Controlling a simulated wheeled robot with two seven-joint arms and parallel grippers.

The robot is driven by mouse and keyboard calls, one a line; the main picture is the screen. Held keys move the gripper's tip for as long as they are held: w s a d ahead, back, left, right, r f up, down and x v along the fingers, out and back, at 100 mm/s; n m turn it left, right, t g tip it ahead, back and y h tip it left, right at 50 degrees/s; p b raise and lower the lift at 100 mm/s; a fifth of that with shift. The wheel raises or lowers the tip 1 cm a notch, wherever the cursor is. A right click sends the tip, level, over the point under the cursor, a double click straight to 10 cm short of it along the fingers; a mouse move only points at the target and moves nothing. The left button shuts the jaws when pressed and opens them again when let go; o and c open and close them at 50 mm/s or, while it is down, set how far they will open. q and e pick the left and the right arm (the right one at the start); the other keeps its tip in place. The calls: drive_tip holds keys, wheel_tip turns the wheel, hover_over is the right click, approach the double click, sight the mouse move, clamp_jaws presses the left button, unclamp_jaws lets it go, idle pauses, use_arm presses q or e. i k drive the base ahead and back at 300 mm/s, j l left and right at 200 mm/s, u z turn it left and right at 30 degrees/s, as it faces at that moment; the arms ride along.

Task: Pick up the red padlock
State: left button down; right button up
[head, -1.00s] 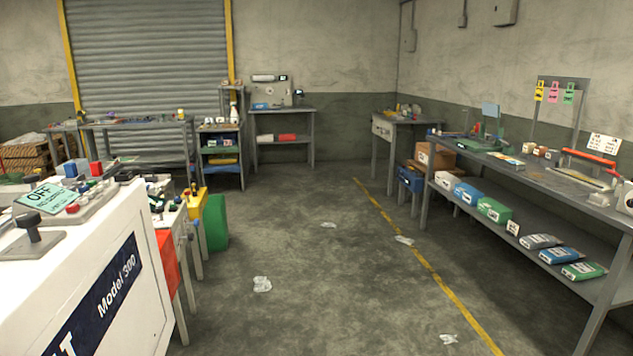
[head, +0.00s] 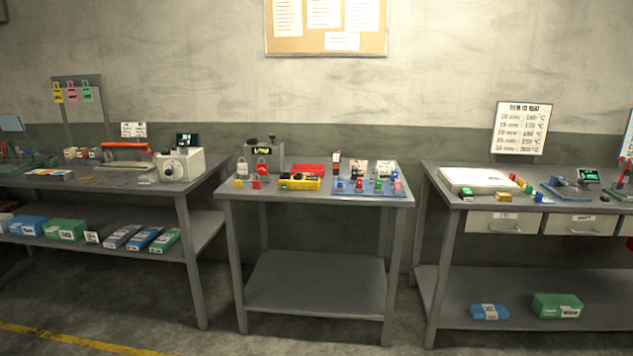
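Small padlock-like objects stand on the middle grey table (head: 318,275). At its left end are a yellow one (head: 239,183) and a red one (head: 256,183) near the front edge. Another red padlock shape (head: 262,168) shows just behind them, by a grey box with a dark label. On the right half, several coloured padlock-like pieces stand on a blue mat (head: 340,191), with a red one (head: 359,187) among them. All are small at this distance, so I cannot tell which red one is meant. Neither of my grippers is in view.
A yellow tray (head: 300,183) and a red bin (head: 308,170) sit mid-table. A workbench (head: 190,189) stands left and a drawer bench (head: 438,200) right, with narrow gaps. The floor in front of the middle table looks clear.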

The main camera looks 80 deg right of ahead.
sight(256, 185)
drive_tip(key=z, duration=2.4)
drive_tip(key=i+j+z, duration=0.15)
drive_tip(key=i, duration=0.4)
drive_tip(key=i+j+z, duration=0.1)
drive_tip(key=i, duration=0.4)
